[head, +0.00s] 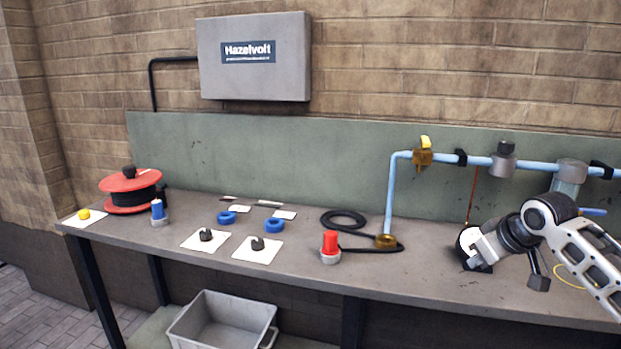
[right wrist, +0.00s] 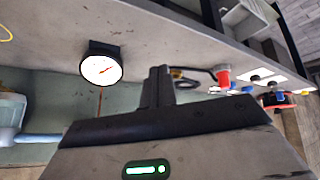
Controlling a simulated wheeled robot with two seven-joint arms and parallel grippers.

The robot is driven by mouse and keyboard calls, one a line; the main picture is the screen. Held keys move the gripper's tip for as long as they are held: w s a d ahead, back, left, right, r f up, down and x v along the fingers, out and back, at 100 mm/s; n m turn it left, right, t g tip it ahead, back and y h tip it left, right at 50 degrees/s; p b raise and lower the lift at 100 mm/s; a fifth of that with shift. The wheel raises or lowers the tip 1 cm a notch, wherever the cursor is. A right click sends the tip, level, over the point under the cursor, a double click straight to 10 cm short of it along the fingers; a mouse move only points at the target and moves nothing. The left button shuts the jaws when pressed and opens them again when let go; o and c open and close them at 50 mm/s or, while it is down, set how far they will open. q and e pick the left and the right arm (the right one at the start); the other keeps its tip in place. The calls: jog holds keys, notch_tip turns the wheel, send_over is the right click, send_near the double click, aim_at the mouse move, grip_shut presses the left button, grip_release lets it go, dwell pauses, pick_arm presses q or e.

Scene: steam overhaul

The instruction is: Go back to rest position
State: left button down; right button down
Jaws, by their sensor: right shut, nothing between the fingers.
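My right gripper (head: 472,263) is above the right part of the bench, in front of the round white-faced gauge (head: 465,240), which it partly covers in the head view. In the right wrist view its two dark fingers (right wrist: 158,85) are together with nothing between them. The gauge (right wrist: 101,69), with a red needle, stands apart from the fingers there. My left gripper is not in view.
The bench (head: 400,285) carries a red cable reel (head: 130,182), a blue-topped cylinder (head: 158,210), blue rings (head: 265,226), black knobs on white cards (head: 257,250), and a red-topped cylinder (head: 330,245). A blue pipe (head: 480,160) runs behind. A grey bin (head: 225,320) sits below.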

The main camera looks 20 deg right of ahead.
jog(key=s+a+f+n+y, duration=0.1)
jog(key=s+a+f, duration=0.2)
jog(key=a+f, duration=0.65)
jog(key=s+a+f, duration=0.4)
jog(key=a+f, duration=0.2)
jog(key=f, duration=0.6)
jog(key=s+a+f+t+y, duration=0.1)
jog(key=s+a+f, duration=0.1)
jog(key=s+a, duration=0.5)
jog(key=s+a+f+t+y, duration=0.1)
jog(key=s+a+f+t, duration=0.1)
jog(key=s+a, duration=0.6)
jog(key=shift+a+f, duration=0.7)
jog(key=shift+a, duration=0.3)
